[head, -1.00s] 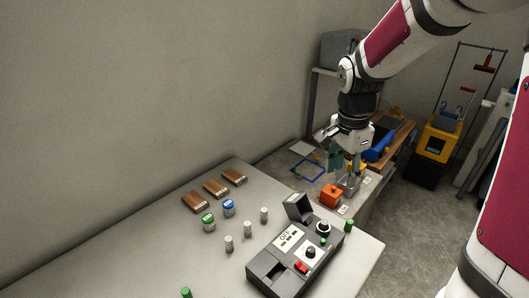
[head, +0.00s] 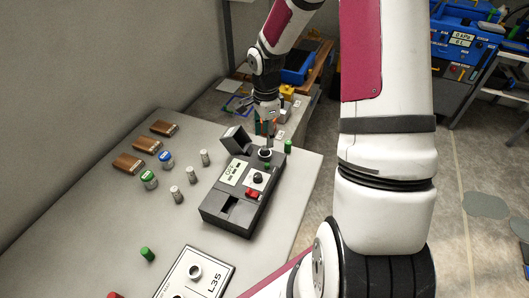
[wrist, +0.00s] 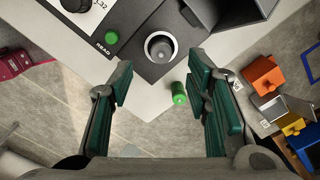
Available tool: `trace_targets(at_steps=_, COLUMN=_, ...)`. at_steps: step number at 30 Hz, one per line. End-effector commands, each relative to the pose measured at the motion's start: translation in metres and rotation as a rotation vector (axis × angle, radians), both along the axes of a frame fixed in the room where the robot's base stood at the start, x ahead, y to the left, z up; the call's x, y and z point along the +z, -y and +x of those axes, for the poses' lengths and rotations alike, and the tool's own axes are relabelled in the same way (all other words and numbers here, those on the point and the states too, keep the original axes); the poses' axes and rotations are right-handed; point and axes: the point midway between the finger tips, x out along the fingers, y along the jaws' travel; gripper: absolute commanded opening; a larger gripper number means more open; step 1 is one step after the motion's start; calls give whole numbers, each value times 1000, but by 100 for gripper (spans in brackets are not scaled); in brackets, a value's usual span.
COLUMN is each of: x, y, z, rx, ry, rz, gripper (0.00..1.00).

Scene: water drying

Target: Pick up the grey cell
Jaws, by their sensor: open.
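Several small grey cells stand upright on the grey table, among them one (head: 205,157) left of the black meter (head: 218,211), with two more (head: 191,175) (head: 176,194) nearer me. A round grey-topped piece (wrist: 160,47) sits in a dark ring on the meter's far end; I cannot tell whether it is a cell. My gripper (wrist: 160,84) is open and empty, its green-padded fingers pointing down at that end. In the head view my gripper (head: 266,130) is just beyond the meter, partly hiding what lies behind it.
A green cylinder (wrist: 179,92) stands near the table corner, close to the right finger. An orange box (wrist: 264,75) is on the right.

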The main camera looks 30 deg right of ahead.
Motion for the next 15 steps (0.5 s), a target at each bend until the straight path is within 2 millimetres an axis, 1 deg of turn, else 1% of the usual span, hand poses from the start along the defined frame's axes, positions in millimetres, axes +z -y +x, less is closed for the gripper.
trace_targets(at_steps=4, x=-10, y=-1, z=0, rx=0, ry=-1, rz=1, gripper=44)
trace_targets(at_steps=12, x=-46, y=-3, z=2, rx=0, ry=-1, rz=1, gripper=44)
trace_targets(at_steps=15, x=-53, y=-3, z=2, rx=0, ry=0, rz=1, gripper=44)
